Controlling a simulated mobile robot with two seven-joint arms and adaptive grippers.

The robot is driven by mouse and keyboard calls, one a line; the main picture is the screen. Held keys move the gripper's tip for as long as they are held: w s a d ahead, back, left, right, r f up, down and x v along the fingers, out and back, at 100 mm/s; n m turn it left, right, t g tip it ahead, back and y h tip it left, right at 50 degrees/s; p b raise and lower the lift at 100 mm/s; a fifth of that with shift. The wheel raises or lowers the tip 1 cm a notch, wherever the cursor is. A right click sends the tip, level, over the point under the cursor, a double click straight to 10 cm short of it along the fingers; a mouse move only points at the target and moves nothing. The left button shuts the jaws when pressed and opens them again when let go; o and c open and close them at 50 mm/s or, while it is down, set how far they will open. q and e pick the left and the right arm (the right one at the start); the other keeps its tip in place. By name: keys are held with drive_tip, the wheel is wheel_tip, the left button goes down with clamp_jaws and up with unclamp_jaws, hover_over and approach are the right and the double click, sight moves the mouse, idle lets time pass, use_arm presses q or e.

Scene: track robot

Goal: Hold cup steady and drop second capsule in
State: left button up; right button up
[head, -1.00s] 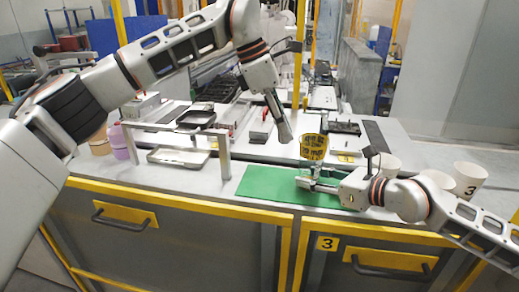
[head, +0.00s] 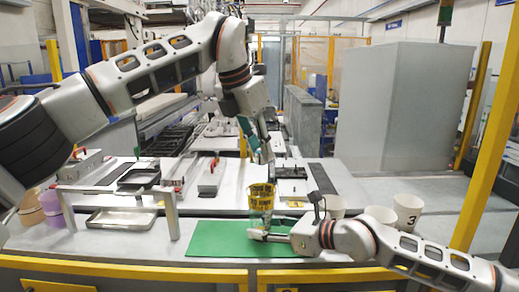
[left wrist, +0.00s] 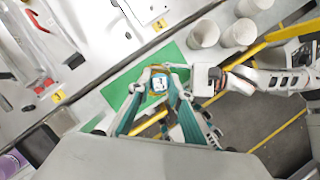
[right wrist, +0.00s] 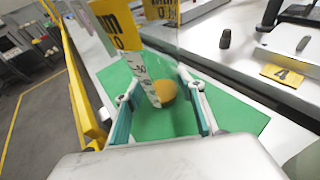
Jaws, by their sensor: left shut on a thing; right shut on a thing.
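A clear cup with yellow printed labels (head: 262,194) stands upright above the green mat (head: 215,240). My right gripper (head: 258,233) is shut on its lower part. In the right wrist view the clear cup (right wrist: 151,88) shows a white scale, and a rounded orange thing (right wrist: 166,92) shows through its wall. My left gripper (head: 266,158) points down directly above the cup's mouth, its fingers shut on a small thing. In the left wrist view this small pale and dark thing, likely the capsule (left wrist: 159,84), sits between the fingertips over the cup's yellow band.
White cups (head: 407,209) stand at the right of the bench. A metal frame (head: 172,212) and a tray (head: 122,217) are at the left. Small parts and fixtures lie behind the cup. A yellow bench edge (head: 130,264) runs along the front.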

use_arm(q)
wheel_tip(320, 180, down, 6)
drive_tip(key=shift+f, duration=0.25)
idle(0.6)
idle(0.5)
drive_tip(key=o, duration=0.9)
drive_tip(key=shift+o, duration=0.2)
idle(1.2)
wheel_tip(320, 180, up, 6)
drive_tip(key=shift+f, duration=0.1)
idle(0.9)
